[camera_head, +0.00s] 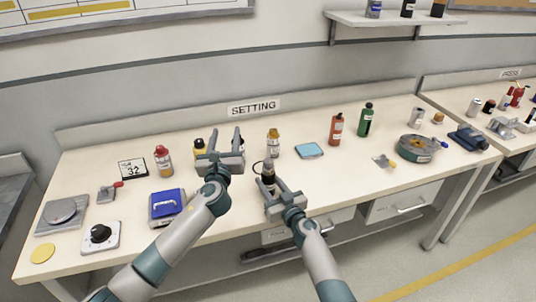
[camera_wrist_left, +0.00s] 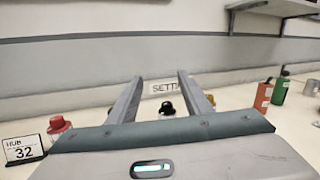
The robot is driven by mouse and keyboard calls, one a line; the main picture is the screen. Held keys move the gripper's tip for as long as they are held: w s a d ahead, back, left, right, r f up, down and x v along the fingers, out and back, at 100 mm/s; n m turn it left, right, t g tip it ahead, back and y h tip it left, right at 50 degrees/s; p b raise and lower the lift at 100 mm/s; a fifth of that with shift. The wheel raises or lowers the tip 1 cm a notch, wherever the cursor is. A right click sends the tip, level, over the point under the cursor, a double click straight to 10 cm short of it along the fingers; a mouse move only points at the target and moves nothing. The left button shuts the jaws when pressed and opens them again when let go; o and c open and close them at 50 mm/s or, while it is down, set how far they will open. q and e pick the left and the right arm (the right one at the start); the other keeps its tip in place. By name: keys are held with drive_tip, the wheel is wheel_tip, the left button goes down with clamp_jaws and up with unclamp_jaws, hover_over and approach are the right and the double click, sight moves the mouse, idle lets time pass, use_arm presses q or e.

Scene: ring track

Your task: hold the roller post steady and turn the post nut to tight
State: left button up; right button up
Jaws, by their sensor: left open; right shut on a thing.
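My right gripper (camera_head: 272,187) is shut on a small dark upright thing with a grey top (camera_head: 268,171), near the front edge of the bench. A thin black loop shows beside it. I cannot tell whether this is the roller post, and I cannot make out the post nut. My left gripper (camera_head: 225,138) is open and empty, raised over the bench to the left of the right gripper. In the left wrist view its two fingers (camera_wrist_left: 155,90) stand apart, with a black-capped bottle (camera_wrist_left: 167,107) visible beyond them. A round grey fixture (camera_head: 416,149) sits at the right.
A blue box (camera_head: 167,206), red-capped bottle (camera_head: 163,161) and "32" sign (camera_head: 132,168) are left. A blue tray (camera_head: 309,151), orange bottle (camera_head: 336,129) and green bottle (camera_head: 365,120) are right.

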use_arm(q)
drive_tip(key=s+a+n+g+y, duration=0.1)
drive_tip(key=s+a+n+y, duration=0.1)
drive_tip(key=s+n+y, duration=0.1)
drive_tip(key=m+h, duration=0.3)
drive_tip(key=m, duration=0.1)
approach(268, 158)
drive_tip(key=shift+w+d, duration=0.1)
drive_tip(key=shift+w, duration=0.25)
drive_tip(key=shift+w, duration=0.1)
drive_tip(key=shift+w, duration=5.9)
drive_tip(key=c, duration=1.1)
